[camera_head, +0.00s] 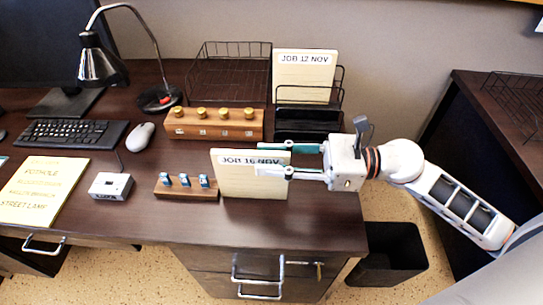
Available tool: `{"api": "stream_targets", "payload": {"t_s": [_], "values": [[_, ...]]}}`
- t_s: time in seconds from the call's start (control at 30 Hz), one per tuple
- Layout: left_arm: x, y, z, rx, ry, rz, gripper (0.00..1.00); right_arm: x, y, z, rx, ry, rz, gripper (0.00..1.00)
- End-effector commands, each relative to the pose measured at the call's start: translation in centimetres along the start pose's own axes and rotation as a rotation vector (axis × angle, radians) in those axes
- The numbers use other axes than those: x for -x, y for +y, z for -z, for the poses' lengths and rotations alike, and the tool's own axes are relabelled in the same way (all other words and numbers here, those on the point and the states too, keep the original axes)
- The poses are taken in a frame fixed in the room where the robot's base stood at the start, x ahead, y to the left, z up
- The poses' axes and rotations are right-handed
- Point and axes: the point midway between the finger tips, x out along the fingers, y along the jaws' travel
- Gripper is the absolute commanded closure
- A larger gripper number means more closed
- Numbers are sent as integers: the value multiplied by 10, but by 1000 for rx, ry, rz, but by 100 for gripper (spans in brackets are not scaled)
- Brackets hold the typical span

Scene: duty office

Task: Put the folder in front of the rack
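The cream folder labelled "JOB 16 NOV" (236,185) stands upright over the front right part of the desk. My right gripper (265,158) comes in from the right and is shut on this folder near its top, one finger in front and one behind. Whether the folder's lower edge touches the desk I cannot tell. The black wire rack (341,88) stands farther back, behind the held folder and slightly right. Another folder labelled "JOB 12 NOV" (303,78) stands upright in the rack. My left gripper is out of view.
A wooden block with several brass knobs (215,131) and a small block with blue-topped pieces (186,194) stand left of the folder. A wire tray (228,78), lamp (101,64), mouse (140,136) and white box (110,186) are also on the desk. A bin (390,255) stands right, below.

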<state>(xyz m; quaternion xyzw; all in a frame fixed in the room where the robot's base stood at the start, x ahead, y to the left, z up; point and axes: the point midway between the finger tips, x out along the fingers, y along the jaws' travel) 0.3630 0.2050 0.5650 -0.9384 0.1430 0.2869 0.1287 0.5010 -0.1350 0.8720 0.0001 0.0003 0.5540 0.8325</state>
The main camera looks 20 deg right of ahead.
Motion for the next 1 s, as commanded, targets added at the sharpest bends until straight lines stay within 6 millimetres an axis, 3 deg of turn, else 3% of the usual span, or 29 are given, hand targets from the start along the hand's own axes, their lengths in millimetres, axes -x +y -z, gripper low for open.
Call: {"api": "stream_targets", "payload": {"t_s": [0.37, 0.63, 1.0], "values": [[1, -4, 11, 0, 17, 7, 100, 0, 0, -7, 3, -1, 0, 74], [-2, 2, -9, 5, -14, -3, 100, 44, 0, 1, -9, 5, 1, 74], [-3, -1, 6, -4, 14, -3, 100, 104, 0, -3, -3, 2, 2, 74]]}}
